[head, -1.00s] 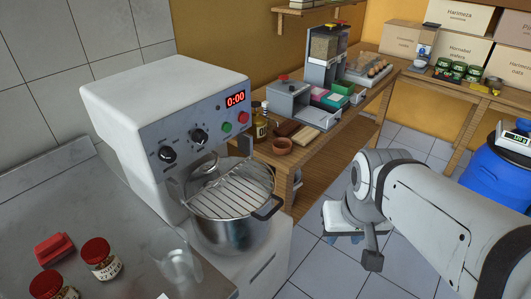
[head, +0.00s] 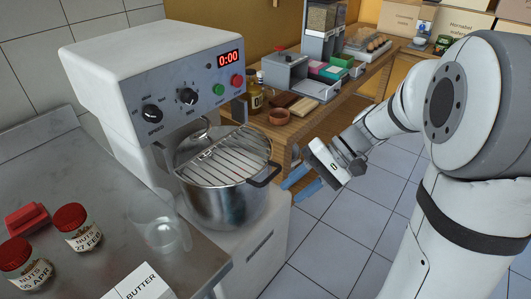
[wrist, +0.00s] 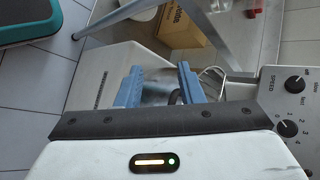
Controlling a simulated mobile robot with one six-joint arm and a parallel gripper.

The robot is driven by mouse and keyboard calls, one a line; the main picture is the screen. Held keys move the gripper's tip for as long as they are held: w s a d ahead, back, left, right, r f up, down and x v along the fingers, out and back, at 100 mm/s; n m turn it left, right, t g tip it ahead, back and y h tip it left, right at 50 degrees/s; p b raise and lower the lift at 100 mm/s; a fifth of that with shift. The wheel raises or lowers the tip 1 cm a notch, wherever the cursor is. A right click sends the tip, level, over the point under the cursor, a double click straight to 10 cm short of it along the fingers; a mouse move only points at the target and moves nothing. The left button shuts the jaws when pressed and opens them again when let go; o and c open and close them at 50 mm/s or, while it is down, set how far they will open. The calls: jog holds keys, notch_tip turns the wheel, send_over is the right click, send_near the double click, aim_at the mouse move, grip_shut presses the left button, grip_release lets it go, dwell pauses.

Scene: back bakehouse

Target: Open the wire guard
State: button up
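The wire guard (head: 228,158), a set of curved metal bars, lies down over the top of the steel mixing bowl (head: 232,207). The bowl sits on the white mixer (head: 140,55), and its dark handle (head: 265,176) sticks out on the right. My gripper (head: 294,182) has blue fingers pointing left, just right of the bowl and apart from the guard. In the wrist view the two fingers (wrist: 158,84) are spread with nothing held. Thin wires, likely the guard (wrist: 211,78), show just right of the fingers, partly hidden. A dark curved piece shows between the fingers.
The mixer's knob panel (head: 185,98) reads 0:00. A steel counter (head: 85,180) at left holds two nut jars, a red object, a clear jug (head: 160,235) and a butter box (head: 140,284). A wooden bench (head: 310,122) with goods stands behind. Tiled floor is open at right.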

aim_at(277, 174)
jog(key=w+f+y+b, duration=0.1)
jog(key=w+y, duration=0.1)
jog(key=w, duration=0.1)
jog(key=w+f+y+b, duration=0.1)
jog(key=w+f+y, duration=0.1)
jog(key=w, duration=0.2)
jog(key=w+f+t+y+b, duration=0.1)
jog(key=w+f+y+b, duration=0.1)
jog(key=w, duration=0.1)
jog(key=shift+w+d+f, duration=0.1)
jog(key=shift+w+d, duration=0.05)
jog(key=x, duration=0.7)
jog(key=shift+a, duration=0.25)
jog(key=shift+c, duration=0.4)
grip_shut()
jog(key=shift+a, duration=0.1)
